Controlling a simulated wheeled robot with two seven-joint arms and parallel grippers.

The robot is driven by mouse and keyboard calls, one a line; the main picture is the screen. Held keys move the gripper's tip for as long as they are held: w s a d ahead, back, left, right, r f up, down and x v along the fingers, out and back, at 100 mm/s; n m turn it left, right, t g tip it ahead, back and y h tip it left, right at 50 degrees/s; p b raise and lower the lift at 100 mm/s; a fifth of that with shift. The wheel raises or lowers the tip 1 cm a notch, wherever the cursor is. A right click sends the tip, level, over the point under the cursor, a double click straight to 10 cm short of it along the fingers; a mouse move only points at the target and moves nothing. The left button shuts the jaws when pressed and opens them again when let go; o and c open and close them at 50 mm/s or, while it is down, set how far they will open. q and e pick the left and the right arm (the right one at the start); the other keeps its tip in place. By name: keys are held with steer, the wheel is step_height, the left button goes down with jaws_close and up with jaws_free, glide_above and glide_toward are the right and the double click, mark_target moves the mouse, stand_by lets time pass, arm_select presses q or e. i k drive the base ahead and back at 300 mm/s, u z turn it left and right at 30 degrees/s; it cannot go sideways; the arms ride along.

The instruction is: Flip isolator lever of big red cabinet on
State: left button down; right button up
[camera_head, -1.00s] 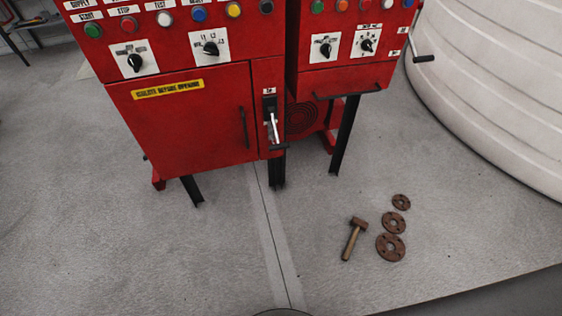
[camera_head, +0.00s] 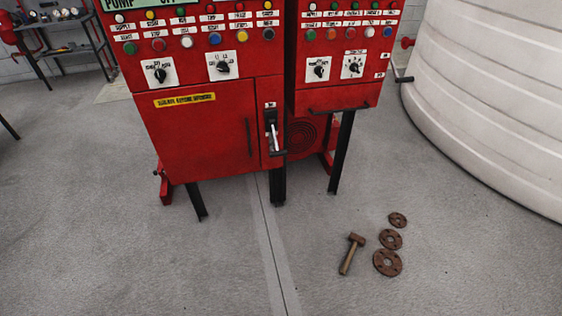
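The big red cabinet (camera_head: 205,140) stands on black legs left of centre, with rows of coloured buttons and two black rotary knobs on its front. Its isolator lever (camera_head: 274,138) is on the narrow panel at its right side. The lever has a black mount at the top and a silver arm pointing down to a dark crossbar handle. Neither of my grippers is in view.
A white ribbed tank (camera_head: 490,90) fills the right. A hammer (camera_head: 352,254) and rusty flanges (camera_head: 388,262) lie on the floor. The floor in front is otherwise clear.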

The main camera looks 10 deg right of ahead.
mark_target(279, 153)
steer(key=z, duration=1)
steer(key=i, duration=0.5)
